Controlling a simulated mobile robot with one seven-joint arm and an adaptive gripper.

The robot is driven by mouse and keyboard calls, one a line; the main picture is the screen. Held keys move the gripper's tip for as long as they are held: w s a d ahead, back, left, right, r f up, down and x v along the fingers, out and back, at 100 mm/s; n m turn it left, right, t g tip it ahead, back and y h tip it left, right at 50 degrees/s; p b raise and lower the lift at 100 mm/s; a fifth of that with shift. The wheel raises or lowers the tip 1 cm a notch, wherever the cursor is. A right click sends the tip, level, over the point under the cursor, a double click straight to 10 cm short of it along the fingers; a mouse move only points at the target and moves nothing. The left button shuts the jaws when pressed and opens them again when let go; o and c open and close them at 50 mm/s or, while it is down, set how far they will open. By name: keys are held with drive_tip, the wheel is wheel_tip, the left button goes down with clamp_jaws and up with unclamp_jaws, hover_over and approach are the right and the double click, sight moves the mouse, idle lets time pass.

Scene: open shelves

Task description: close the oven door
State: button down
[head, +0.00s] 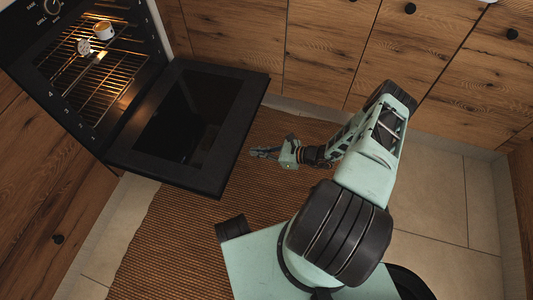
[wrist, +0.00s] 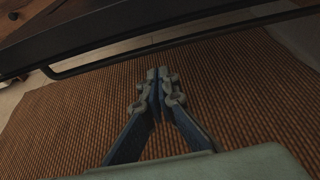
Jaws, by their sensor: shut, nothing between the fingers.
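The oven (head: 97,78) stands at the upper left in the head view, its inside lit. Its dark door (head: 188,125) is open, swung down flat toward the room, with a glass pane in its middle. My gripper (head: 256,152) is shut and empty, just beyond the door's outer edge on the right. In the wrist view my gripper (wrist: 157,76) has its fingertips together above the rug. The door's dark edge (wrist: 110,32) and a thin bar (wrist: 180,42) cross the top of that view, ahead of the fingertips. I see no contact with the door.
A white cup (head: 104,30) and another small item (head: 84,46) sit on the oven rack (head: 100,85). Wooden cabinets (head: 330,45) with black knobs line the back. A brown woven rug (head: 190,235) covers the floor before the oven. Tiled floor (head: 435,195) lies clear at the right.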

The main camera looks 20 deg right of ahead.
drive_tip(key=shift+w+a+r+b, duration=0.1)
drive_tip(key=shift+w+a+r, duration=0.2)
drive_tip(key=shift+r, duration=0.2)
drive_tip(key=shift+w+a+r+b, duration=0.15)
drive_tip(key=shift+w+a+r, duration=0.1)
drive_tip(key=shift+a+r, duration=0.25)
drive_tip(key=shift+w+a+r+b, duration=0.1)
drive_tip(key=shift+w+a+r, duration=0.15)
drive_tip(key=shift+r, duration=0.3)
